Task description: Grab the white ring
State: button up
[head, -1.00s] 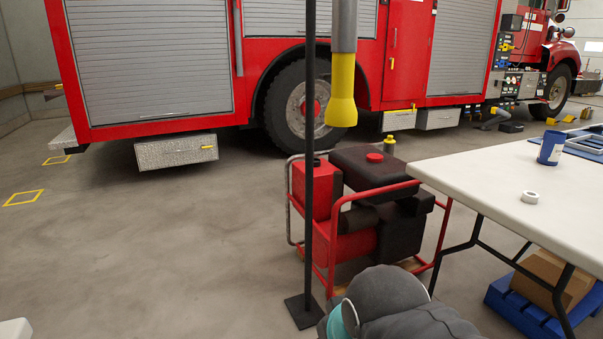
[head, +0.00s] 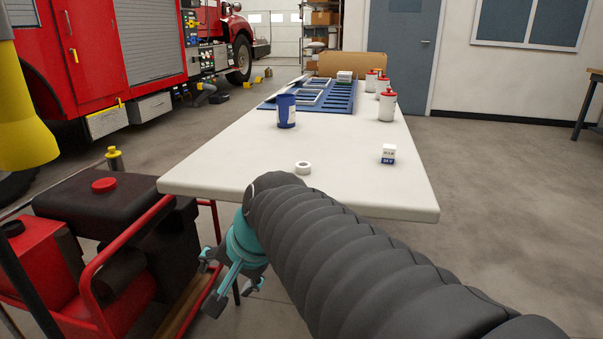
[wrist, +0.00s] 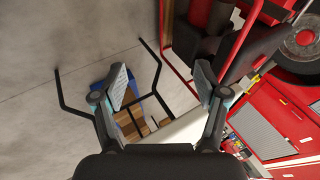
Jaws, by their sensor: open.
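The white ring (head: 303,168) lies flat on the white table (head: 225,165) near its front edge in the head view. My gripper (head: 233,292) hangs in front of the table's near left corner, lower than the tabletop and apart from the ring. Its fingers are spread and empty. In the wrist view my gripper (wrist: 163,88) is open, with floor, table legs and part of the generator frame beyond it. I cannot make out the ring in the wrist view.
A blue tray (head: 335,103) and several red-and-white bottles (head: 387,104) are farther back. A red-framed generator (head: 110,225) stands left of the table, beside my gripper.

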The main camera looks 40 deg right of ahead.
jog(key=w+d+m+t+b, duration=0.2)
jog(key=w+d+m, duration=0.4)
jog(key=d+m, duration=0.15)
jog(key=m+t+h+b, duration=0.25)
jog(key=m+t, duration=0.25)
jog(key=m, duration=1.4)
send_near(301, 164)
jog(key=shift+h, duration=0.35)
jog(key=s, duration=0.1)
jog(key=s+a+r, duration=0.1)
jog(key=s, duration=0.2)
jog(key=shift+s+a+r, duration=0.2)
jog(key=shift+s+a, duration=0.1)
jog(key=shift+a, duration=0.1)
jog(key=shift+w+d, duration=0.15)
jog(key=shift+d, duration=0.2)
jog(key=x, duration=1.3)
jog(key=shift+w, duration=0.2)
jog(key=c, duration=1.1)
jog(key=shift+r, duration=0.1)
